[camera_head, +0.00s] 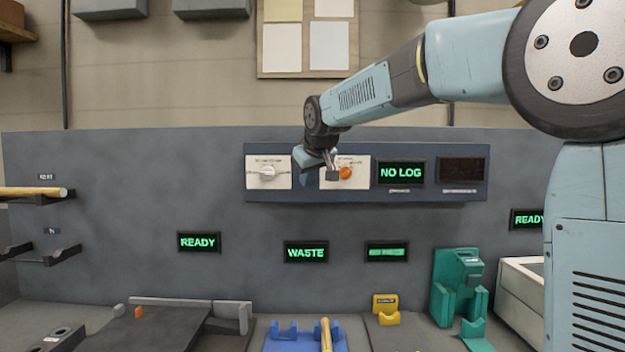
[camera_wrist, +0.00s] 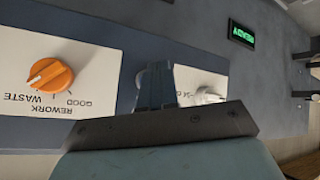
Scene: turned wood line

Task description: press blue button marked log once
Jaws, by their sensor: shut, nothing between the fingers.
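I see no blue button marked log in either view; my gripper may hide part of the panel. My gripper (camera_head: 331,172) is shut and empty, close in front of the dark blue control panel (camera_head: 420,191), at the left edge of the orange knob's white plate. In the wrist view my gripper (camera_wrist: 155,75) points at the panel between the orange knob (camera_wrist: 50,75) and the white knob (camera_wrist: 208,95). The orange knob's plate reads REWORK, GOOD and WASTE, upside down there. A display (camera_head: 401,172) on the panel reads NO LOG. I cannot tell whether my fingertips touch the panel.
A dark, blank display (camera_head: 462,171) sits at the panel's right. Below, displays read READY (camera_head: 198,242) and WASTE (camera_head: 306,252). A blue cradle (camera_head: 285,333) with a wooden rod (camera_head: 326,335), a yellow holder (camera_head: 386,308) and a green fixture (camera_head: 443,290) stand on the bench.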

